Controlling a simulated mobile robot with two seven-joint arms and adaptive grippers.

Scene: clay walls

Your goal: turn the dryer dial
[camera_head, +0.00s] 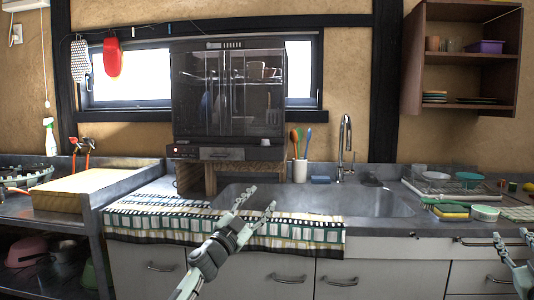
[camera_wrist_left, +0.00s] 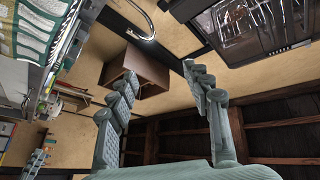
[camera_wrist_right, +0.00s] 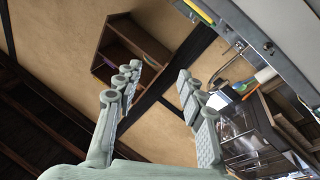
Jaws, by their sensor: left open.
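The dish dryer (camera_head: 228,100) is a dark cabinet with clear doors, standing behind the sink. A control strip (camera_head: 183,151) with a small red light runs along its lower left; the dial is too small to make out. The dryer also shows tilted in the left wrist view (camera_wrist_left: 258,28) and the right wrist view (camera_wrist_right: 240,130). My left gripper (camera_head: 262,199) is open and empty in front of the sink, below and right of the control strip and apart from it. My right gripper (camera_head: 512,236) is open and empty at the far right, by the counter's front edge.
A patterned cloth (camera_head: 220,227) covers the counter front. The faucet (camera_head: 345,140) and a utensil cup (camera_head: 300,171) stand right of the dryer. A dish rack (camera_head: 455,188) and bowls sit at the right. A wooden board (camera_head: 100,181) lies left. The air before the dryer is clear.

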